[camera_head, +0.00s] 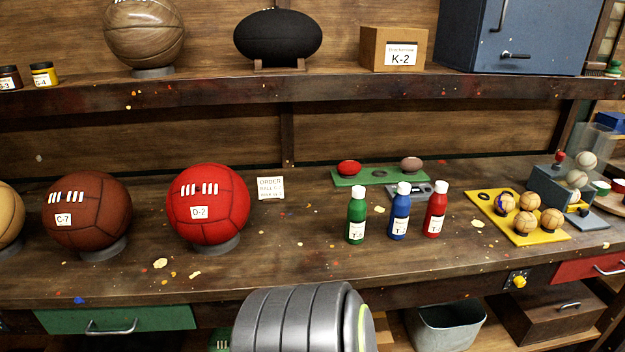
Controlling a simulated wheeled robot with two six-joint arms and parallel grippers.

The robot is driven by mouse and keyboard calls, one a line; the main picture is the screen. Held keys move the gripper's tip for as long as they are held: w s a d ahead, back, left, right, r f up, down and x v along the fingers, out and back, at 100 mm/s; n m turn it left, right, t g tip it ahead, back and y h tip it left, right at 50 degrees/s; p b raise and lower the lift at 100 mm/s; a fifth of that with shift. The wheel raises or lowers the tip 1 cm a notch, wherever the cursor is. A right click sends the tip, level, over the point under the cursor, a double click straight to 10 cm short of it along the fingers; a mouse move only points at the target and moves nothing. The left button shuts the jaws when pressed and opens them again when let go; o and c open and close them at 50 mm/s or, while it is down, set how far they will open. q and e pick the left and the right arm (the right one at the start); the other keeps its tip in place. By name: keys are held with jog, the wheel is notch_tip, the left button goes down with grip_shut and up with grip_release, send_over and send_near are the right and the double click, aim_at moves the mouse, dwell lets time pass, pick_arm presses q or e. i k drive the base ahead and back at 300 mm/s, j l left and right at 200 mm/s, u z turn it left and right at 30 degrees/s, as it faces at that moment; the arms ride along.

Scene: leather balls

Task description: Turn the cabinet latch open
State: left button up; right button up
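The blue-grey cabinet (560,35) stands on the upper shelf at the right, cut off by the top edge of the view. Its front looks shut. A small dark latch lever (516,56) sits low on the front, pointing sideways to the right. A vertical bar handle (500,14) is above it, near the left edge of the front. Neither of my grippers is in view. A grey ribbed part at the bottom middle looks like one of my arm links, well below and left of the cabinet.
The upper shelf (330,88) also holds a box marked K-2 (393,48), a black oval ball (278,38) and a brown ball (144,32). The bench below holds a red ball (208,205), several paint bottles (399,212) and a yellow tray (516,230). The front middle is clear.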

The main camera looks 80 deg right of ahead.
aim_at(520, 56)
jog(key=z, duration=3.3)
